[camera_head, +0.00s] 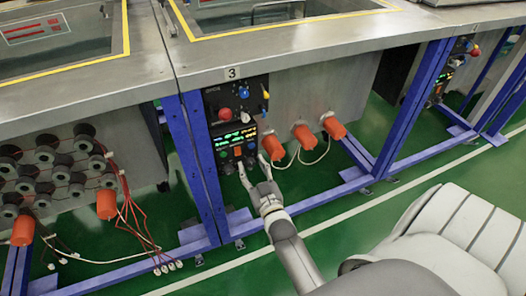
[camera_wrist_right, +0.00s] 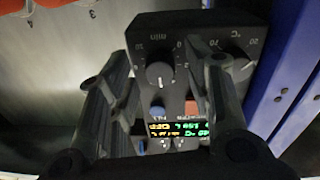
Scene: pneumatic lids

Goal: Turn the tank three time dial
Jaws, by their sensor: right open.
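The control panel (camera_head: 238,120) of tank three is a black box under the label "3" (camera_head: 232,73), with lit displays and several knobs. My right gripper (camera_head: 254,161) is open in front of its lower part. In the right wrist view the panel appears upside down. A round black dial (camera_wrist_right: 160,75) with a white mark and a "min" scale shows between the two fingers of my right gripper (camera_wrist_right: 168,65). I cannot tell whether the fingers touch it. A second dial (camera_wrist_right: 241,67), with a °C scale, is partly hidden by the right-hand finger. My left gripper is not in view.
Blue frame posts (camera_head: 205,165) flank the panel on the left. Several orange cylinders (camera_head: 303,135) with white cables stand out from the tank wall on the right. A red button (camera_head: 225,114) and a blue knob (camera_head: 244,92) sit higher on the panel.

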